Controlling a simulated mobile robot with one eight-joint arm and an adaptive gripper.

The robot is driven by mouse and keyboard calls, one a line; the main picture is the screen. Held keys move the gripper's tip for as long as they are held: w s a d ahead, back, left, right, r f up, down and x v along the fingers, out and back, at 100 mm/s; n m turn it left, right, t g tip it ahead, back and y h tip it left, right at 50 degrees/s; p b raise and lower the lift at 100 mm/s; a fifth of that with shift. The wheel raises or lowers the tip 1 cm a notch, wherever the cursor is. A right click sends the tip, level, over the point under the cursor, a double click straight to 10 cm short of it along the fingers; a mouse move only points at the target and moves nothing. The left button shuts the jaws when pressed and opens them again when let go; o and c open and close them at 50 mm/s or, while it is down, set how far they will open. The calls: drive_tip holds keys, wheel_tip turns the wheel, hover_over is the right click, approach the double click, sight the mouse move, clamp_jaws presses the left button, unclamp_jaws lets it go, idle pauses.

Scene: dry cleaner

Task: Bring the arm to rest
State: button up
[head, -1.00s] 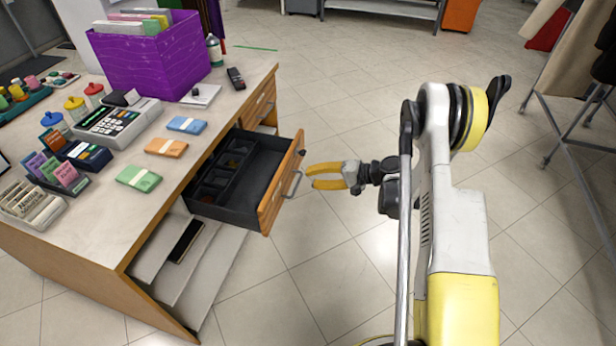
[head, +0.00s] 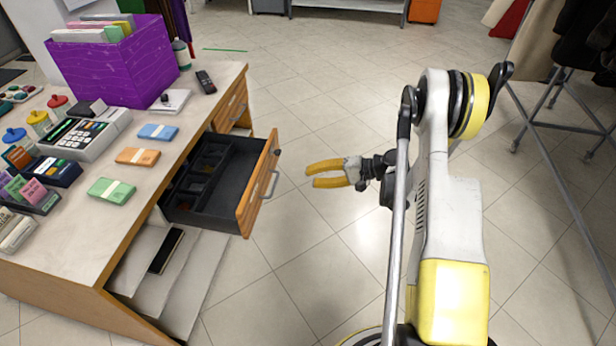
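My gripper (head: 310,175) has two yellow fingers and points left, toward the counter. It is over the floor, a short way right of the pulled-out drawer and apart from its handle. A narrow gap shows between the fingers, and nothing is seen between them. My arm (head: 437,200) stands at the right of the view, folded, with the gripper out to its left.
The wooden counter (head: 75,229) fills the left. Its drawer (head: 243,210) stands open with a black compartment tray inside. Banknote bundles, a card terminal and a purple box (head: 115,65) are on top. Garment racks (head: 555,140) stand at right. The tiled floor between is clear.

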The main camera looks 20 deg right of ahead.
drive_tip(key=shift+s+d, duration=0.1)
drive_tip(key=shift+d, duration=0.05)
idle(0.5)
drive_tip(key=s+a+r+n+g+h, duration=0.1)
drive_tip(key=s+a+r+h, duration=0.2)
drive_tip(key=r, duration=0.6)
drive_tip(key=s+a+r+n+g+h, duration=0.1)
drive_tip(key=a+r+h, duration=0.1)
drive_tip(key=a+r, duration=0.5)
drive_tip(key=s+r+n+t+h, duration=0.1)
drive_tip(key=s+r+n+h, duration=0.1)
drive_tip(key=s, duration=0.8)
drive_tip(key=s+r+n+h, duration=0.2)
drive_tip(key=s+r+h, duration=0.2)
drive_tip(key=s+r, duration=0.3)
drive_tip(key=s, duration=0.4)
drive_tip(key=shift+t, duration=0.4)
